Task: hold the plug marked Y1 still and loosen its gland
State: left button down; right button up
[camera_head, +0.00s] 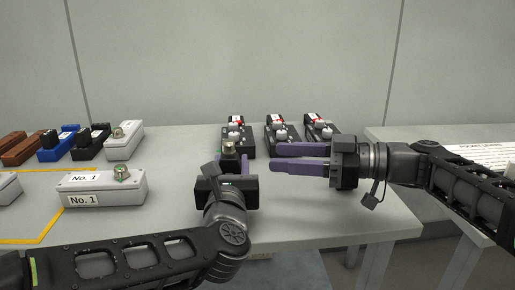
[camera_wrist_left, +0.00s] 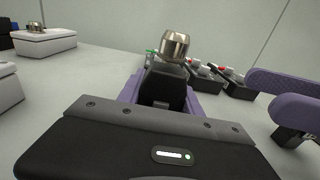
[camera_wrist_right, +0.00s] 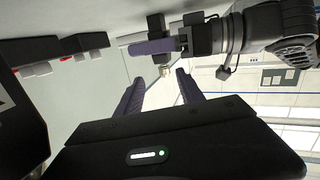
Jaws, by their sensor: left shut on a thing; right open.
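A dark plug (camera_head: 229,157) with a metal gland on top stands upright in my left gripper (camera_head: 232,166). In the left wrist view the black plug body (camera_wrist_left: 162,92) sits between the purple fingers and the silver gland (camera_wrist_left: 174,46) rises above them. No Y1 marking is readable on it. My right gripper (camera_head: 274,158) is open and empty, with its fingers pointing left toward the plug and a gap between them. In the right wrist view the gland (camera_wrist_right: 164,70) shows beyond and between the right fingertips, apart from them.
Several black boxes with red and white parts (camera_head: 281,138) stand behind the grippers. A white box labelled No. 1 (camera_head: 100,183) with a metal fitting lies at left. Brown, blue, black and white connectors stand farther back left. A sheet (camera_head: 485,155) lies on the right table.

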jog(key=f+h, duration=0.1)
jog(key=w+n+t+h, duration=0.1)
jog(key=h, duration=0.1)
jog(key=w+d+f+t+h, duration=0.1)
jog(key=shift+w+f+n+h, duration=0.2)
jog(key=shift+f+n+h, duration=0.1)
jog(key=shift+f+h, duration=0.1)
jog(key=w+d+t+h, duration=0.1)
jog(key=d+r+t+h, duration=0.1)
jog(key=w+d+n+t+h, duration=0.1)
jog(key=d+h, duration=0.1)
jog(key=shift+w+r, duration=0.35)
jog(key=shift+r, duration=0.05)
jog(key=s+d+r+n+t+h, duration=0.1)
jog(key=d+r+n+t, duration=0.1)
jog(key=r+n+t, duration=0.35)
jog(key=s+d+r+n+t, duration=0.1)
jog(key=s+r+n+t, duration=0.15)
jog(key=r+n, duration=0.65)
jog(key=s+a+f+n+g+y, duration=0.7)
jog(key=a+f+n, duration=0.2)
jog(key=f+n, duration=0.3)
jog(key=shift+s+n, duration=0.2)
jog(key=shift+n, duration=0.75)
